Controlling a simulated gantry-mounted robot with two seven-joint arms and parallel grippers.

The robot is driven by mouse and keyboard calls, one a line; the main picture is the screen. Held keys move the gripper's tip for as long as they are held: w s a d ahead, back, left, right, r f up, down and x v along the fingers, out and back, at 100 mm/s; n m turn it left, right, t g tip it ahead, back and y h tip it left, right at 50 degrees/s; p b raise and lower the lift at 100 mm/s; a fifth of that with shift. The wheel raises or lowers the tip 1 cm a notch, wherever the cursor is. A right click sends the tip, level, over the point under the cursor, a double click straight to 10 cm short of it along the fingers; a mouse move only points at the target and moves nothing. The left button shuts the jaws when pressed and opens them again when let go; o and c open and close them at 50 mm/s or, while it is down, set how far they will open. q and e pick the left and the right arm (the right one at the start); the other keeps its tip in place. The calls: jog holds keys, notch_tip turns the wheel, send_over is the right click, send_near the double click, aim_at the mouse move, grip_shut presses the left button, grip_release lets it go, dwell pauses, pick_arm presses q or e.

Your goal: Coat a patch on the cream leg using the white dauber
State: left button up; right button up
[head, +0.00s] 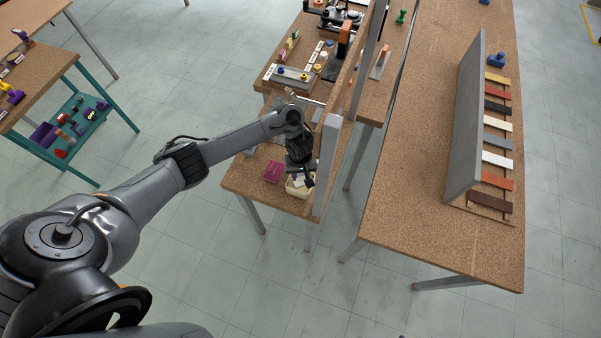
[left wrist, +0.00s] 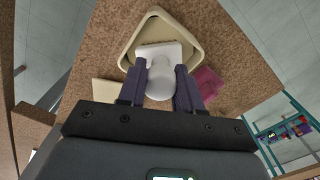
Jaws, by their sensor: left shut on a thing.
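The white dauber (left wrist: 160,84) stands between the fingers of my left gripper (left wrist: 161,72), which is shut on its round handle. Its flat white head is inside a cream tray (left wrist: 192,33); whether it touches the bottom I cannot tell. In the head view, my left gripper (head: 301,181) is over the same cream tray (head: 293,191) at the near end of the left table. A cream slat (head: 498,123), possibly the cream leg, lies in a row of coloured slats on the right table. My right gripper is not in view.
A pink block (head: 273,171) lies beside the tray. A light upright post (head: 326,165) stands close right of my gripper. A tall grey panel (head: 465,120) stands left of the slats. The near part of the right table (head: 420,225) is clear.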

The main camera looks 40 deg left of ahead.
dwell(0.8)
pick_arm(q)
jog(key=shift+f+p, duration=0.1)
jog(key=shift+p, duration=0.4)
dwell(0.4)
jog(key=shift+a, duration=0.1)
dwell(0.4)
notch_tip(320, 180, up, 5)
jog(key=p, duration=0.6)
jog(key=shift+f, duration=0.15)
notch_tip(320, 180, up, 2)
jog(key=p, duration=0.3)
jog(key=shift+r+p, duration=0.25)
jog(key=shift+p, duration=0.2)
jog(key=shift+s, duration=0.1)
dwell(0.3)
